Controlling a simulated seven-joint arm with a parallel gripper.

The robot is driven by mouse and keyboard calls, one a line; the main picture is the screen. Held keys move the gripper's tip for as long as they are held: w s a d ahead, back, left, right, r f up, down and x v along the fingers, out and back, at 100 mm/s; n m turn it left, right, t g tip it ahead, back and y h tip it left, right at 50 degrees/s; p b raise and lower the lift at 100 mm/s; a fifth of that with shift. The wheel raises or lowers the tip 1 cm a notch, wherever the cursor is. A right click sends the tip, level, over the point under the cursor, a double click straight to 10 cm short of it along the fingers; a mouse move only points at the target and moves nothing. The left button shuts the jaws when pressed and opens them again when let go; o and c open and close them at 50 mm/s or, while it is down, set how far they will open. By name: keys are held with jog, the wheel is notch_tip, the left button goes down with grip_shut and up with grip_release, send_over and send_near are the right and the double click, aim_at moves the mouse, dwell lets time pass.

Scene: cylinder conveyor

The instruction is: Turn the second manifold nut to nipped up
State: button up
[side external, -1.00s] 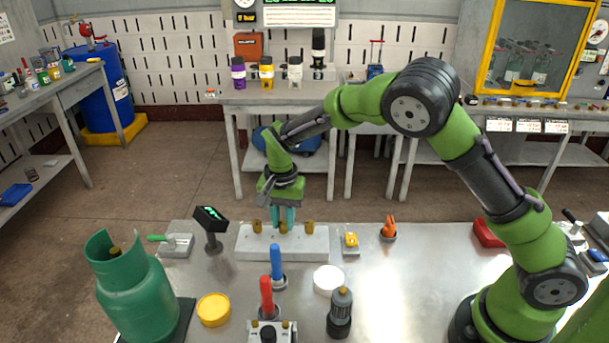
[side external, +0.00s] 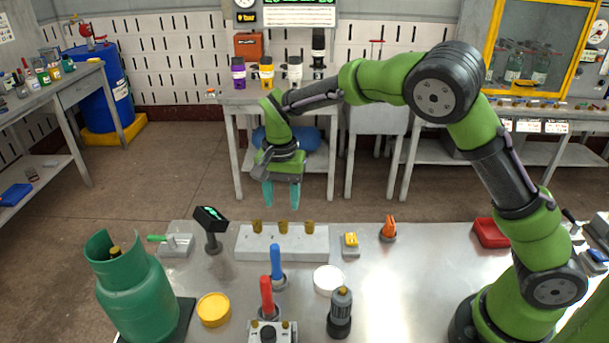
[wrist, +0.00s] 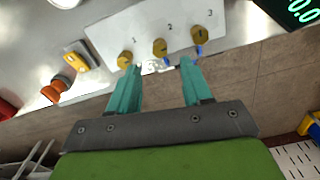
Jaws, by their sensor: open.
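The pale manifold block (side external: 250,249) sits near the far edge of the steel bench with three brass nuts in a row. The second nut (side external: 283,227) is the middle one. In the wrist view it is beside the printed 2 (wrist: 160,47), between nut 1 (wrist: 125,60) and nut 3 (wrist: 200,35). My gripper (side external: 281,204) is open and empty, fingers pointing down, above the middle nut and clear of it. In the wrist view the second nut shows beyond the gap between the teal fingertips (wrist: 160,66). How tight the nut is cannot be told.
A dark stand with a green display (side external: 211,222) is left of the block. A yellow piece (side external: 350,241) and an orange piece (side external: 389,229) are to its right. Blue (side external: 276,262) and red (side external: 266,297) handles stand in front. The space above the block is free.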

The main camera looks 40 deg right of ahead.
aim_at(283, 221)
notch_tip(283, 221, up, 11)
jog(key=shift+f, duration=0.15)
jog(key=s+d+r+n+t+y, duration=0.1)
jog(key=s+d+n+t, duration=0.2)
jog(key=s, duration=0.8)
jog(key=s+d+r+n+t+y, duration=0.1)
jog(key=s+d+r+n+t, duration=0.1)
jog(key=s, duration=1)
jog(key=shift+s+d+r+n+t, duration=0.25)
jog(key=shift+d+n+t, duration=0.3)
jog(key=shift+n+t, duration=0.45)
